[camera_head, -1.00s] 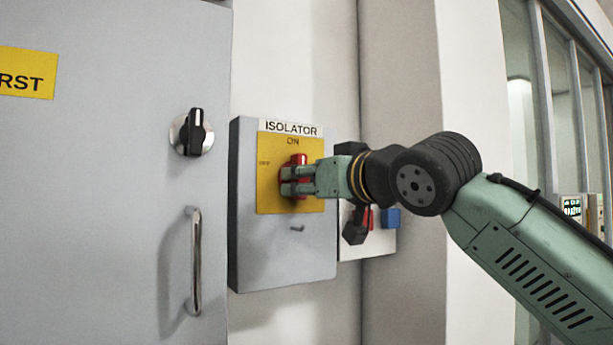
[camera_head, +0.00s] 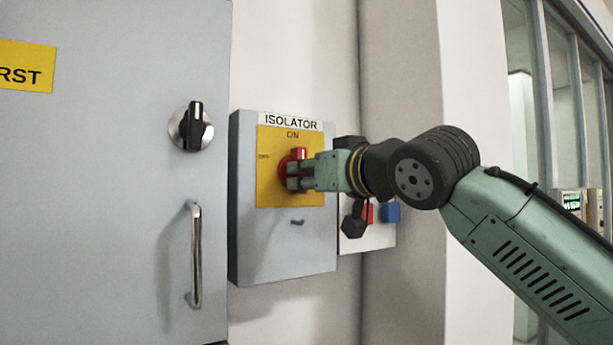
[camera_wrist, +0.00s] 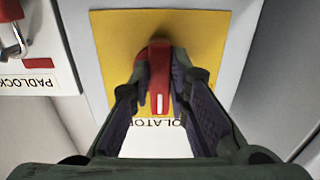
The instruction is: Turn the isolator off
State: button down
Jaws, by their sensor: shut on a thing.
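The isolator is a grey box (camera_head: 282,245) on the wall with a yellow plate (camera_head: 266,190) and an "ISOLATOR" label (camera_head: 291,122). Its red rotary handle (camera_head: 299,153) shows above and left of my fingers. "ON" is at the plate's top and "OFF" at its left. My gripper (camera_head: 300,176) comes from the right, its fingers at the handle. In the wrist view, which is upside down, the fingers (camera_wrist: 160,80) are on both sides of the red handle (camera_wrist: 158,65). The handle's white mark points toward the label, the ON side. The fingers hide part of the handle.
A grey cabinet with a black knob (camera_head: 194,127) and a metal pull handle (camera_head: 195,255) stands left. A small metal pin (camera_head: 297,222) is below the yellow plate. Behind my arm is a panel with a blue block (camera_head: 390,212). A padlock panel (camera_wrist: 30,70) shows in the wrist view.

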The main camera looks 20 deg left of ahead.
jog(key=shift+n+p, duration=0.3)
jog(key=shift+w+r+n+p, duration=0.1)
jog(key=shift+n+p, duration=0.75)
jog(key=shift+n, duration=0.35)
jog(key=n, duration=0.5)
jog(key=shift+w+d+n, duration=0.15)
jog(key=shift+n, duration=0.15)
jog(key=n, duration=0.9)
jog(key=shift+w+d+r, duration=0.1)
jog(key=shift+d+r, duration=0.05)
jog(key=shift+r, duration=0.15)
jog(key=shift+n, duration=0.3)
jog(key=c, duration=1.5)
grip_release()
